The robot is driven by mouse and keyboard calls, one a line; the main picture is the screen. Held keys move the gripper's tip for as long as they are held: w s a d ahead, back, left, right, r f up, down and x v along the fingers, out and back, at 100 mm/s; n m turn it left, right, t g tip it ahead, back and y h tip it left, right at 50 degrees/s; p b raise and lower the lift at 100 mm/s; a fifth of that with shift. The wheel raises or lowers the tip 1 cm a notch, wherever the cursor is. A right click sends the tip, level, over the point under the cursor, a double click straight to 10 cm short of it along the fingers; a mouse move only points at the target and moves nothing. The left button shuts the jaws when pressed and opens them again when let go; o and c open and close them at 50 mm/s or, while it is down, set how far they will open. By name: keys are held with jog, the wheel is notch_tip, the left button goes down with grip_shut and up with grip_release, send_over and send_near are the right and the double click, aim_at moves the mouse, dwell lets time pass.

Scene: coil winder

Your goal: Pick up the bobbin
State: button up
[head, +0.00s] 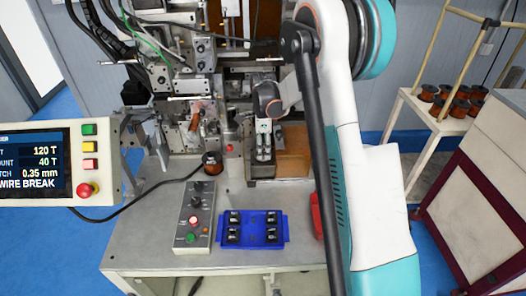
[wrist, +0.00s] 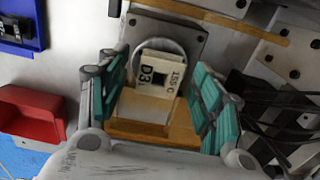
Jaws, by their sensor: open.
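A pale cream block with a square hole and the dark marks "D3" and "155 C", which looks like the bobbin (wrist: 155,76), shows in the wrist view. It sits against a round boss on a dark grey plate (wrist: 190,38). My gripper (wrist: 158,68) is open, with one teal-padded finger on each side of the block. Gaps show between both fingers and the block, so nothing is held. In the head view my gripper (head: 264,140) is at the front of the winding machine, and I cannot make out the bobbin there.
A blue tray (head: 285,238) with dark parts lies on the bench beside a control box (head: 193,228). A red bin (wrist: 30,115) is close to my gripper. A copper wire spool (head: 212,165) stands at the machine. The screen (head: 36,164) reads "WIRE BREAK".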

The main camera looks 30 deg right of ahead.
jog(key=c, duration=0.9)
jog(key=shift+o, duration=0.2)
notch_tip(320, 180, up, 20)
jog(key=p, duration=0.1)
jog(key=shift+p, duration=0.4)
